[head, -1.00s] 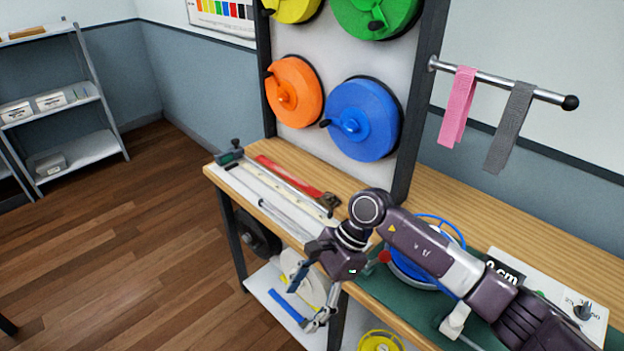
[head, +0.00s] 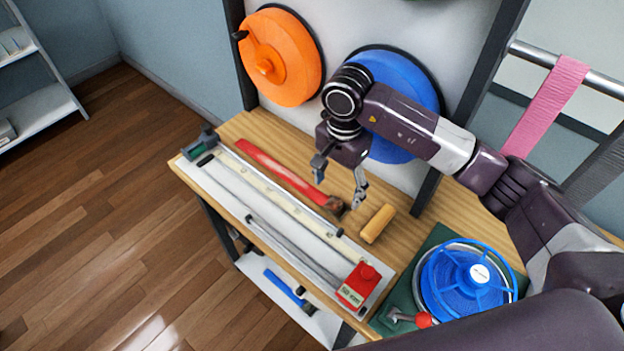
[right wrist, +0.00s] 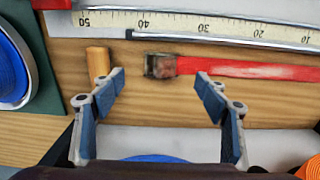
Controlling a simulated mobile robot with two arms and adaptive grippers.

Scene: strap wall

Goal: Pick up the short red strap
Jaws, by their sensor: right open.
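The short red strap (head: 280,171) lies flat on the wooden bench, behind the white measuring board. A brownish buckle sits at its right end. In the right wrist view the red strap (right wrist: 250,68) stretches to the right, with its buckle (right wrist: 160,66) ahead of the gap between my fingers. My right gripper (head: 340,184) is open and empty, above the bench near the buckle end and apart from the strap. It also shows in the right wrist view (right wrist: 160,82), fingers spread. My left gripper is not in view.
A small wooden block (head: 377,223) lies right of the buckle. The measuring board (head: 215,184) with a red device (head: 358,287) lies in front. A blue reel (head: 466,284) stands on a green mat. Orange (head: 290,60) and blue discs hang on the panel behind. A pink strap (head: 545,105) hangs right.

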